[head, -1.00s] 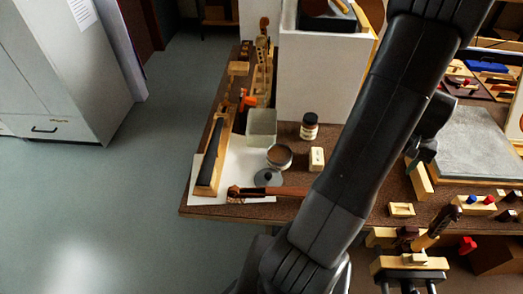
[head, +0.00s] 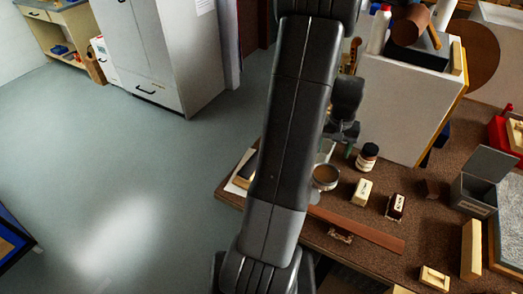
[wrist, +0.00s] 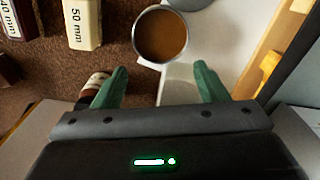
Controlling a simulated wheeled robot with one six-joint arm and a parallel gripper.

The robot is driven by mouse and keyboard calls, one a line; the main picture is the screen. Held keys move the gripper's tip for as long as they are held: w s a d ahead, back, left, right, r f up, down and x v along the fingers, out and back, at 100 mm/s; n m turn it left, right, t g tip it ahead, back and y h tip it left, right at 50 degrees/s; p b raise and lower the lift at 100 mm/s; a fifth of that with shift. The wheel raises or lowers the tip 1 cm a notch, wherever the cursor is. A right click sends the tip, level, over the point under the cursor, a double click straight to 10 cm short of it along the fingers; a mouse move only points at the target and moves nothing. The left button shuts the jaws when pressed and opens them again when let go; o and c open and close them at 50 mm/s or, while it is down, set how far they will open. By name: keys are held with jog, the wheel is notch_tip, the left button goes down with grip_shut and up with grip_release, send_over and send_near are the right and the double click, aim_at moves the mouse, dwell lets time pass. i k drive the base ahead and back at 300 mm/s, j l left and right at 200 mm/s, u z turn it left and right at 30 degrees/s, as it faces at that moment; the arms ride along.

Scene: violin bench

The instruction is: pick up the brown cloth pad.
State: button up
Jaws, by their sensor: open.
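I cannot single out the brown cloth pad for sure. A small dark brown block-like thing (head: 431,190) lies on the bench right of the two labelled blocks in the head view, but its material is unclear. My gripper (wrist: 160,80) is open in the wrist view, its two green fingers apart with nothing held between them. A round tin with brown contents (wrist: 161,35) lies just beyond the fingertips; it also shows in the head view (head: 325,177). My arm hides part of the bench's left end in the head view.
The block marked 50 mm (wrist: 82,24) stands left of the tin. A jar (head: 367,156) stands near the tin. A white box (head: 400,105) rises behind. A long brown strip (head: 357,228) lies along the front edge. An open grey box (head: 484,182) stands right.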

aim_at(429, 190)
jog(key=z, duration=1.85)
jog(key=j+u, duration=0.1)
jog(key=j, duration=0.3)
